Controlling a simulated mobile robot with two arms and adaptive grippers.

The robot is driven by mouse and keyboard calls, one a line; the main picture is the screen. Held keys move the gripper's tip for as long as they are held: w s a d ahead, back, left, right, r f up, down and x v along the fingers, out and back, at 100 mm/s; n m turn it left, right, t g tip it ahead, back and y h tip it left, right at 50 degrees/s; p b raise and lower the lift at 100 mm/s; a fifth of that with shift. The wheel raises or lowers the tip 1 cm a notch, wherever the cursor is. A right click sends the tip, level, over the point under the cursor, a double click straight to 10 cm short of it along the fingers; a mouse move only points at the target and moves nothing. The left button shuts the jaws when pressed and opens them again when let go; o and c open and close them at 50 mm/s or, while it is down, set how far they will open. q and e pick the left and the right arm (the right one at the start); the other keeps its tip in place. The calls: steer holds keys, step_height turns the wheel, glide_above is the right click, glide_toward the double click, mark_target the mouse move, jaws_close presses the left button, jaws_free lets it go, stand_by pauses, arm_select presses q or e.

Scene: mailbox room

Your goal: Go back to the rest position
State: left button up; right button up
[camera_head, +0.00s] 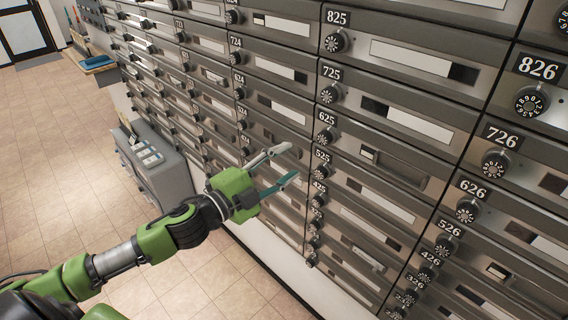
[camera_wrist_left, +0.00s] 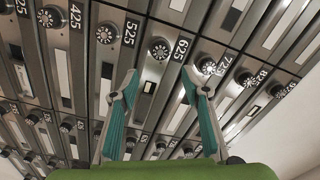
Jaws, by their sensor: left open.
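My left gripper (camera_head: 284,166) is in the middle of the head view, in front of the wall of metal mailboxes (camera_head: 412,100). Its green wrist and arm come in from the lower left. Its two fingers are spread apart with nothing between them. In the left wrist view the open fingers (camera_wrist_left: 162,92) point toward the mailbox doors around dials 525 and 625. Whether a fingertip touches a door is hard to tell. My right gripper is in neither view.
Numbered doors with round dials, such as dial 825 (camera_head: 336,42), fill the right side. A grey bin or cabinet (camera_head: 160,172) stands on the floor left of the gripper. A small shelf (camera_head: 92,63) is farther back. The tiled floor (camera_head: 50,150) at left looks clear.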

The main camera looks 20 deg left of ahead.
arm_select(q)
steer(key=shift+f, duration=0.1)
